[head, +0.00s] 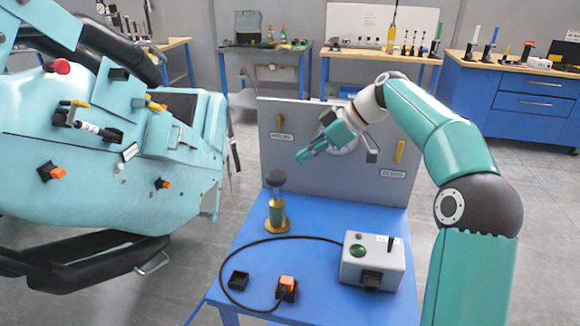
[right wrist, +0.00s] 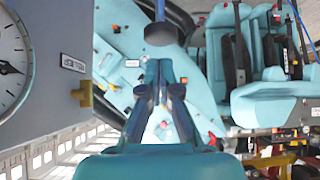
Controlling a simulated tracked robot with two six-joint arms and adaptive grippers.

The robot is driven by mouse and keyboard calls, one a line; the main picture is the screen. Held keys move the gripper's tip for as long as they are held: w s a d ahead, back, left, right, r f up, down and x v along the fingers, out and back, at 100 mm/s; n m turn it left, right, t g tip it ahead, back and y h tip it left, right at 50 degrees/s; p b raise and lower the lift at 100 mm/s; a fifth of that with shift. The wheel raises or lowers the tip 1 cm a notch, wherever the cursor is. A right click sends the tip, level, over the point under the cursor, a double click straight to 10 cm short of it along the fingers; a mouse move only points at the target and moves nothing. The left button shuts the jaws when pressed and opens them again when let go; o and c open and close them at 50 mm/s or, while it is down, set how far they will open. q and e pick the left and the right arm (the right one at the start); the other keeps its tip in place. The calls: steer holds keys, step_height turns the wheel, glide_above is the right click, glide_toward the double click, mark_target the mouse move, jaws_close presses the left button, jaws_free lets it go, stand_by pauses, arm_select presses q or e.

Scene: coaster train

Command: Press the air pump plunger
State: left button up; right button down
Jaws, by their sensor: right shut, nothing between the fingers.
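The air pump (head: 277,209) stands upright on the blue table, with a brass body and base. Its plunger has a round black knob (head: 275,178) on a thin rod, raised above the body. My right gripper (head: 304,156) is shut and empty, up and to the right of the knob in the head view, apart from it. In the right wrist view the shut fingertips (right wrist: 159,65) point towards the dark knob (right wrist: 160,34), with a gap between. The pump body is mostly out of the wrist view. My left gripper is not in view.
A grey panel (head: 285,150) with yellow handles and a gauge (right wrist: 12,65) stands behind the pump. A grey control box (head: 372,263), a cable and an orange switch (head: 287,284) are on the blue table (head: 320,303). A teal coaster car (head: 190,185) stands close at left.

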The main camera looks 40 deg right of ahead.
steer(key=shift+v, duration=1.25)
